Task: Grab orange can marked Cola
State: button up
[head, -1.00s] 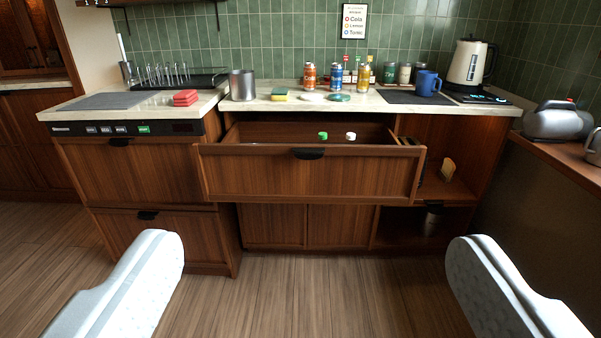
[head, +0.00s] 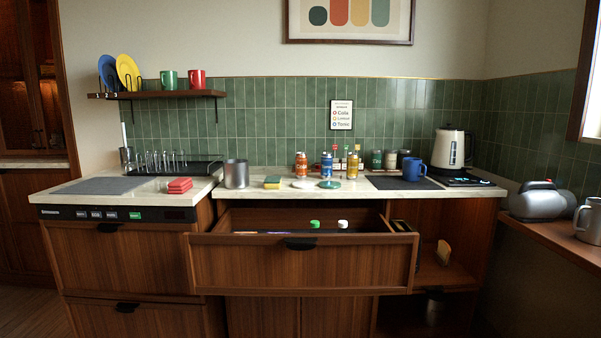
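The orange can (head: 301,165) stands upright on the counter near the back wall, in the middle of the head view. Its label is too small to read. A blue can (head: 326,165) stands just to its right, and a yellow can (head: 352,166) stands right of that. A wall sign (head: 341,115) above them lists Cola with a red or orange ring, and Lemon and Tonic below. My gripper is out of the picture.
An open drawer (head: 290,278) juts out below the cans, with a green-capped and a white-capped item inside. On the counter (head: 455,192) are a metal cup (head: 236,174), a sponge (head: 273,182), a blue mug (head: 414,169) and a kettle (head: 452,149).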

aim_at(302, 158)
jog(key=i, duration=2.6)
